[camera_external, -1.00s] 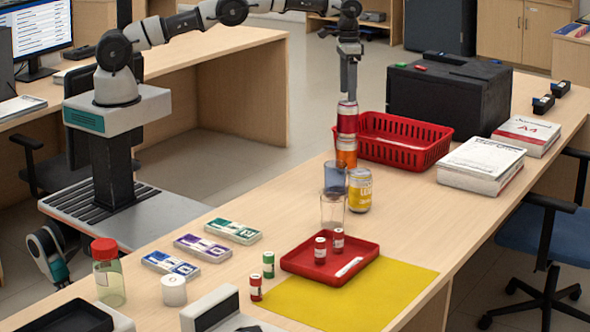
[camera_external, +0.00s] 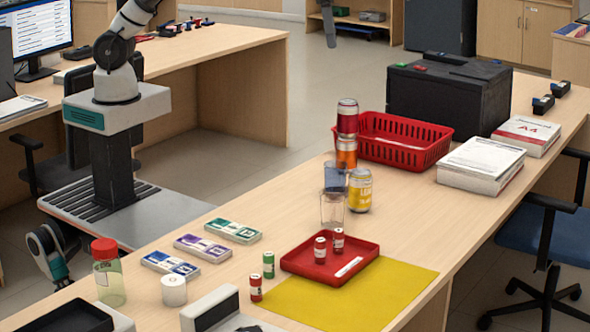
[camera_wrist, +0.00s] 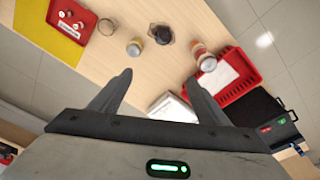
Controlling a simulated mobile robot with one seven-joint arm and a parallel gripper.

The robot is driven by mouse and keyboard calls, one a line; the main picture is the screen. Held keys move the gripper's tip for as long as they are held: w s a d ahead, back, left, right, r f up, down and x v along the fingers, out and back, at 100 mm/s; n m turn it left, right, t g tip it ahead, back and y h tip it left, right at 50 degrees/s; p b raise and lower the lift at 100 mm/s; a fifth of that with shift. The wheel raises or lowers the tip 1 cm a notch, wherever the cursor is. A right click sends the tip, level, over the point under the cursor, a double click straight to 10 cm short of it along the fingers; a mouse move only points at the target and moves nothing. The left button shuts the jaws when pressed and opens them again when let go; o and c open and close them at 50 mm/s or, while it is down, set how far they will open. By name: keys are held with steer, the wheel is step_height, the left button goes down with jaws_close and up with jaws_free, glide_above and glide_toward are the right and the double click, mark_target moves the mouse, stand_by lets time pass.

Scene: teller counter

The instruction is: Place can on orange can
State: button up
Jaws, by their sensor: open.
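A red can (camera_external: 347,117) with a silver top stands upright on the orange can (camera_external: 346,153), which stands on the counter beside the red basket. The stack looks straight in the external view. In the wrist view the stack shows from above, with the red can (camera_wrist: 200,51) uppermost. My gripper (camera_wrist: 158,88) is open and empty, with its fingers spread apart. In the external view only a finger end of my gripper (camera_external: 329,27) shows at the top edge, high above the cans and apart from them.
A red basket (camera_external: 425,155) stands right behind the stack. A yellow can (camera_external: 360,190), a bluish tumbler (camera_external: 334,177) and a clear glass (camera_external: 332,210) stand in front. A red tray (camera_external: 300,263) with small bottles is nearer. A black box (camera_external: 450,100) stands behind the basket.

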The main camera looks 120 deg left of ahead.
steer(key=s+d+r+m+t, duration=0.1)
steer(key=s+d+r, duration=0.2)
steer(key=d, duration=0.4)
steer(key=s+d+r+m, duration=0.1)
steer(key=s+d+r, duration=0.25)
steer(key=d, duration=0.35)
steer(key=s+d+r+m+t, duration=0.1)
steer(key=s+d+r, duration=0.15)
steer(key=d, duration=0.45)
steer(key=s+d+f+m+t, duration=0.1)
steer(key=s+d+f, duration=0.3)
steer(key=s, duration=0.5)
steer(key=s+d+f+m+t, duration=0.1)
steer(key=s+d+f, duration=0.3)
steer(key=s+d, duration=0.5)
steer(key=shift+s+f+m+h, duration=0.15)
steer(key=shift+s+m+h, duration=0.2)
steer(key=shift+m, duration=0.35)
